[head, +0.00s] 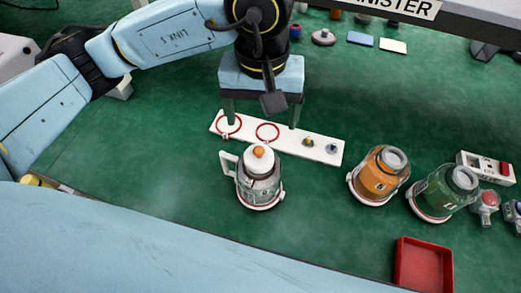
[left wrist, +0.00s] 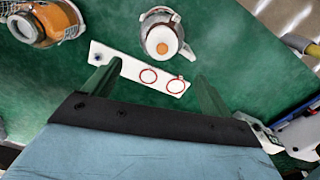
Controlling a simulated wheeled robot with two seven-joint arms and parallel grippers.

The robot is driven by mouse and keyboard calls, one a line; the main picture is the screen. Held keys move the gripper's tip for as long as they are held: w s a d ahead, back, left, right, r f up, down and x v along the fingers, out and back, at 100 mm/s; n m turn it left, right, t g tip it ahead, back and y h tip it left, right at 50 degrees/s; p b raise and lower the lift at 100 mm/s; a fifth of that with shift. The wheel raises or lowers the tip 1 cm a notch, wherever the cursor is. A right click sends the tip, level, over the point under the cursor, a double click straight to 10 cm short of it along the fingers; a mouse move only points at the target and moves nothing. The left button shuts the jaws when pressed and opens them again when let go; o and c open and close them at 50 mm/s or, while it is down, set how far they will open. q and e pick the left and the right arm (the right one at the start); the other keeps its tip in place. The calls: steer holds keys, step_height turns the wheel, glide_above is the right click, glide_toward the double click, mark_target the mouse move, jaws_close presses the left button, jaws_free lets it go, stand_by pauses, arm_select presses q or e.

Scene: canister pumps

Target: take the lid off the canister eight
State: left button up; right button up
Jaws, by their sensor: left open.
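A clear canister (head: 260,188) with a white lid (head: 251,158), an orange knob (head: 259,151) and a white side handle stands upright on a round base, left of centre. Its lid is on; it also shows in the left wrist view (left wrist: 162,38). An orange canister (head: 377,179) and a green canister (head: 440,194) stand to the right with grey tops. No number is readable on any of them, so I cannot tell which is eight. My left gripper (head: 262,119) is open and empty above the white strip, behind the white-lidded canister and apart from it.
A red tray (head: 424,264) is at the lower right. A white switch box (head: 487,166) stands at the right edge. The green mat left of the white-lidded canister is clear.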

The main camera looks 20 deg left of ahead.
mark_target(259, 150)
arm_select(q)
step_height(259, 150, down, 7)
steer(key=shift+s, duration=0.1)
steer(key=shift+w+a+f+p, duration=0.15)
steer(key=shift+f+p, duration=0.1)
steer(key=shift+f, duration=1.15)
steer(key=shift+w+a+f+p, duration=0.15)
steer(key=shift+f+p, duration=0.1)
steer(key=shift+f, duration=1.1)
steer(key=shift+s, duration=0.1)
steer(key=c, duration=1)
